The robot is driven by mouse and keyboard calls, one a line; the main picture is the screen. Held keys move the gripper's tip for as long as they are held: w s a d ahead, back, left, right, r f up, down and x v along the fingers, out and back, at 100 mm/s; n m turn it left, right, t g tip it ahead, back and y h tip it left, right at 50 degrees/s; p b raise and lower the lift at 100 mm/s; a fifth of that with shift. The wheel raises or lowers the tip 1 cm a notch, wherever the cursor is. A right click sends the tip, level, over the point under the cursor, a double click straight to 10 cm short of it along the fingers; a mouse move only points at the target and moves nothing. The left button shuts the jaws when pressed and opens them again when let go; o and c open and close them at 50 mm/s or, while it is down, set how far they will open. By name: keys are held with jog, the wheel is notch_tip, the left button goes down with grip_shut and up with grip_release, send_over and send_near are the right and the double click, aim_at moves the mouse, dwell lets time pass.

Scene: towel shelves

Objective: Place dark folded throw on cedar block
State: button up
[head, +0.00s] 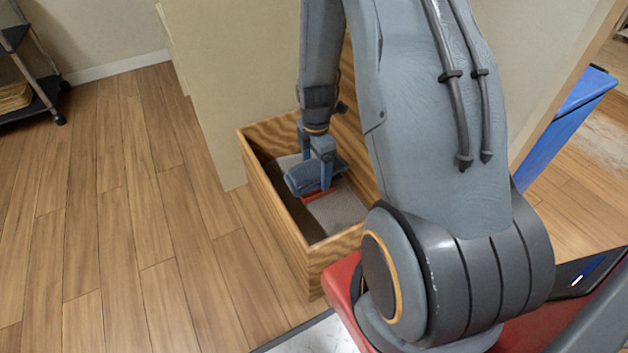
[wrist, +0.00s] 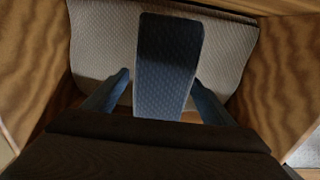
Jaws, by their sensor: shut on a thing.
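The dark folded throw (head: 302,178) is a blue-grey quilted bundle inside an open wooden box. My gripper (head: 316,172) reaches down into the box, with one finger on each side of the throw, and is shut on it. In the wrist view the throw (wrist: 168,50) extends forward from between the fingers. A reddish-orange block (head: 318,194), apparently the cedar block, shows at the throw's near edge. The throw overlaps it in the picture; I cannot tell whether they touch. Most of the block is hidden.
The wooden box (head: 283,222) has high walls close around my gripper. A pale quilted cloth (wrist: 100,40) lies under the throw. A beige panel (head: 215,80) stands behind the box. A dark wheeled rack (head: 38,100) is at the far left. The floor on the left is clear.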

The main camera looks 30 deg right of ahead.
jog(key=shift+f+b, duration=1.8)
jog(key=o, duration=1.4)
jog(key=shift+f, duration=0.1)
